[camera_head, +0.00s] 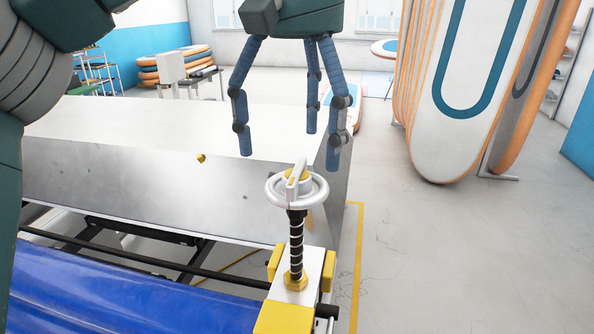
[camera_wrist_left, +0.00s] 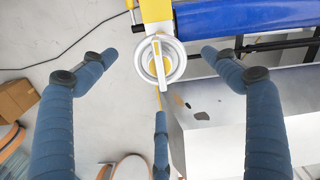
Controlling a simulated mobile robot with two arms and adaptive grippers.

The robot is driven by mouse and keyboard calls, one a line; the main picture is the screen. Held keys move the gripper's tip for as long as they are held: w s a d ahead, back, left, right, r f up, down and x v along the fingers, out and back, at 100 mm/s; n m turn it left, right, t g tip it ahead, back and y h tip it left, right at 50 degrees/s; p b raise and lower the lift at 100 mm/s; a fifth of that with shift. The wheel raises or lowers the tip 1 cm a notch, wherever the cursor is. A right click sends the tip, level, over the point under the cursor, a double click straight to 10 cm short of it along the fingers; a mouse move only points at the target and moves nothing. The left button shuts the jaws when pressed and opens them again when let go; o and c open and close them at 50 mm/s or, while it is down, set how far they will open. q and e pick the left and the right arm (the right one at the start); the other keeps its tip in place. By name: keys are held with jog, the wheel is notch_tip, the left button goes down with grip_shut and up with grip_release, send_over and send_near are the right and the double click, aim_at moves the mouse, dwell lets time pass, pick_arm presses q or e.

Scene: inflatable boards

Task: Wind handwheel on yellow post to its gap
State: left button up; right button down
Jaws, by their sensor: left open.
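The white handwheel (camera_head: 321,192) sits level on top of a dark threaded spindle (camera_head: 296,245), with a white bar and a yellow centre on top. The spindle rises from a white and yellow post (camera_head: 284,318). My left gripper (camera_head: 291,146) hangs above the wheel, fingers pointing down and spread open, apart from it. In the left wrist view the handwheel (camera_wrist_left: 179,62) lies between the spread finger tips, with the yellow post (camera_wrist_left: 156,10) beyond it. I cannot make out the gap clearly. My right gripper is not in view.
A grey metal-sided bench (camera_head: 130,180) stands just behind and left of the wheel. A blue sheet (camera_head: 110,290) lies over rollers at the front left. Inflatable boards (camera_head: 440,120) stand at the right. The floor (camera_head: 430,260) right of the post is clear.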

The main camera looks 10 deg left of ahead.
aim_at(297, 169)
pick_arm(q)
jog(key=f, duration=0.4)
jog(key=shift+w+f, duration=0.2)
jog(key=shift+f, duration=0.3)
jog(key=shift+s+f, duration=0.1)
jog(key=shift+f, duration=0.05)
jog(key=shift+c, duration=0.7)
jog(key=c, duration=1)
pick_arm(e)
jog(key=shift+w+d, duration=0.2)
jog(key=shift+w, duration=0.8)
pick_arm(q)
jog(key=shift+n, duration=0.3)
